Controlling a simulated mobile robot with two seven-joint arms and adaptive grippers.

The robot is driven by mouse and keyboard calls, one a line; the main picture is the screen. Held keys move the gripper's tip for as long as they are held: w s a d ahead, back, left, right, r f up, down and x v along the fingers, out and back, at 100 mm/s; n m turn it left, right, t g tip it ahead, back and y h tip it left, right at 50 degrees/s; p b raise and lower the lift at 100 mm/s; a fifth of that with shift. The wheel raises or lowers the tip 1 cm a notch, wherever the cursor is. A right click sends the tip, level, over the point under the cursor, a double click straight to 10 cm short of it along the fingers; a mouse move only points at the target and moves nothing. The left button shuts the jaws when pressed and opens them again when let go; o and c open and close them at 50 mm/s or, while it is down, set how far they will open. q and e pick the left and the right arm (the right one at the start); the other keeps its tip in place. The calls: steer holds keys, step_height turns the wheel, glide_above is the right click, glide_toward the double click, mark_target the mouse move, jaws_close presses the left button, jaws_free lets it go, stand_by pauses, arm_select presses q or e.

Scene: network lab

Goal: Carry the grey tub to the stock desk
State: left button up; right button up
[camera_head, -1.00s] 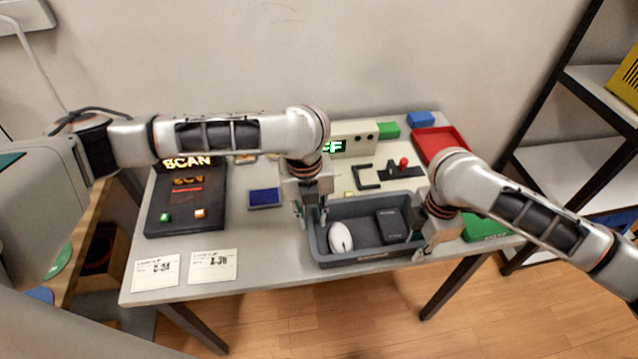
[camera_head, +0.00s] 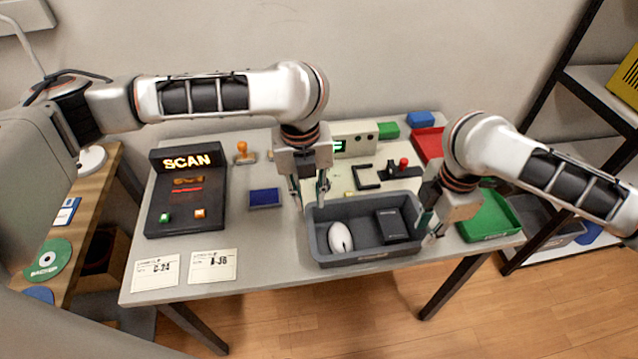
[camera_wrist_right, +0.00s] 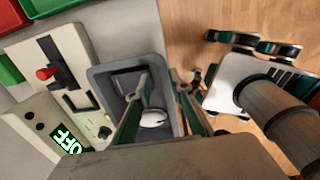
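The grey tub (camera_head: 360,262) stands on the light desk at its front edge, right of centre. A white mouse (camera_head: 340,238) and a dark box (camera_head: 391,226) lie in it. My left gripper (camera_head: 311,198) is open, with its fingertips at the top of the tub's left end. My right gripper (camera_head: 433,222) is at the right end. In the right wrist view its fingers (camera_wrist_right: 161,78) are apart, one over the tub's inside and one outside its rim (camera_wrist_right: 158,40). I see no firm contact with the rim on either side.
A black SCAN stand (camera_head: 188,210), two label cards (camera_head: 212,266) and a blue pad (camera_head: 265,198) are left of the tub. A panel with a red-knobbed lever (camera_head: 404,164) is behind it. A green tray (camera_head: 490,218) is close on the right. A black-framed shelf (camera_head: 555,108) stands further right.

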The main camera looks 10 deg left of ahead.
steer(key=shift+s+r, duration=0.15)
steer(key=shift+r, duration=1.95)
